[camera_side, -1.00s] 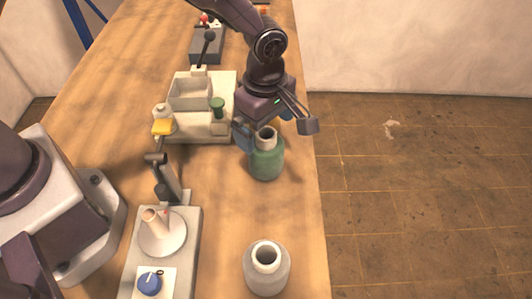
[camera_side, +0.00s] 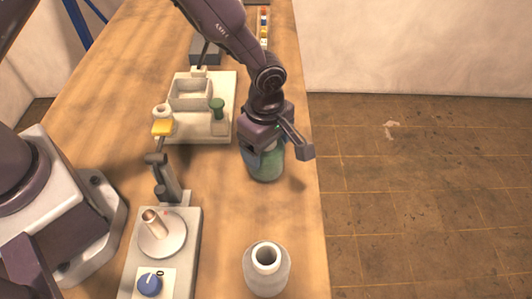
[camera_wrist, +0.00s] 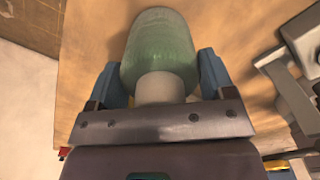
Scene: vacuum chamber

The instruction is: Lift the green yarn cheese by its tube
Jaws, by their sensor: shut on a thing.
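The green yarn cheese (camera_side: 268,170) stands upright on the wooden table near its right edge, under my gripper (camera_side: 262,150). In the wrist view the green yarn body (camera_wrist: 158,45) and its pale tube (camera_wrist: 160,88) lie between the two blue fingers of my gripper (camera_wrist: 163,80). My gripper is shut on the cheese. The fingers appear level with the sides of the yarn body; whether they press on the tube or the yarn I cannot tell. In the side view the gripper hides the tube.
A grey-white yarn cheese (camera_side: 267,275) stands at the near right. A fixture with a cone (camera_side: 158,235) and blue knob (camera_side: 149,284) stands at the near left. A pale tray unit (camera_side: 205,125) with a green spool and yellow block is behind. Bare table lies between.

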